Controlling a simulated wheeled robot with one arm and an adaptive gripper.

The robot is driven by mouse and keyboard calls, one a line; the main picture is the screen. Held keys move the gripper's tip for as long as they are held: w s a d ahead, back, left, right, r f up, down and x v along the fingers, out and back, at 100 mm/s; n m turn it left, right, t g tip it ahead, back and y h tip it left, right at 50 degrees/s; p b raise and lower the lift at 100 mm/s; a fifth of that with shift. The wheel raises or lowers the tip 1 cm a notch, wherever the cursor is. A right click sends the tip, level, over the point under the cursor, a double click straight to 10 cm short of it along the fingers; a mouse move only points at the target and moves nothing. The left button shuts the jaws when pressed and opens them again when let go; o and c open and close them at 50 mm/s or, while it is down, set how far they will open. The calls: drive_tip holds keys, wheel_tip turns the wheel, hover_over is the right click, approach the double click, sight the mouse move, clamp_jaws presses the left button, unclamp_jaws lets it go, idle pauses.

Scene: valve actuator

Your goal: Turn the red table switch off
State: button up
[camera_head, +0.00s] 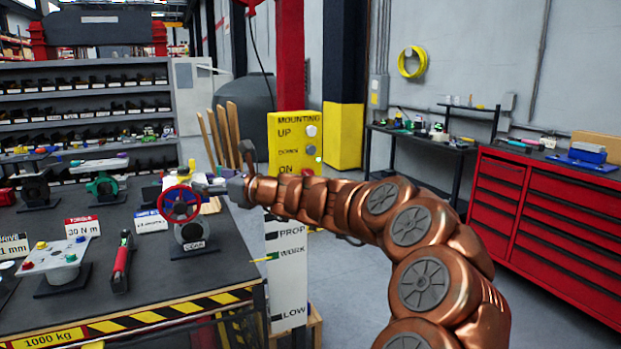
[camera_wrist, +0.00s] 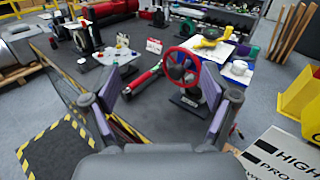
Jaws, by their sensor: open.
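A red handwheel (camera_head: 180,205) stands upright on a small valve on the dark table (camera_head: 140,285). The wrist view also shows the handwheel (camera_wrist: 182,66), ahead between my fingers. A long red-bodied device (camera_head: 122,260) lies left of it, also seen in the wrist view (camera_wrist: 145,79). A light control box (camera_head: 58,262) with small colored buttons sits further left. I cannot tell for certain which is the red table switch, or its setting. My gripper (camera_head: 243,180) is just right of the handwheel in the head view. In the wrist view its fingers (camera_wrist: 164,85) are apart, with nothing held.
Label cards (camera_head: 82,227) and other valves (camera_head: 105,185) stand on the table. A yellow panel (camera_head: 290,140) and a white sign (camera_head: 288,265) stand right of it. The table has a yellow-black striped edge (camera_head: 170,312). A red cabinet (camera_head: 540,215) is at the right.

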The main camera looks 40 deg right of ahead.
drive_tip(key=d+f+m+t+h, duration=0.1)
drive_tip(key=d+f+m+h, duration=0.2)
drive_tip(key=d+m+h, duration=0.95)
drive_tip(key=m+g, duration=0.1)
drive_tip(key=m, duration=0.4)
approach(311, 175)
drive_tip(key=w+d, duration=0.2)
drive_tip(key=shift+y, duration=0.55)
drive_tip(key=shift+a+p+x, duration=0.15)
drive_tip(key=shift+p+x, duration=0.5)
drive_tip(key=shift+x, duration=1.25)
drive_tip(key=shift+a+p+x, duration=0.15)
drive_tip(key=shift+p+x, duration=0.5)
drive_tip(key=shift+x, duration=1.25)
drive_tip(key=shift+w+f, duration=0.1)
drive_tip(key=c, duration=1.2)
drive_tip(key=shift+o, duration=0.2)
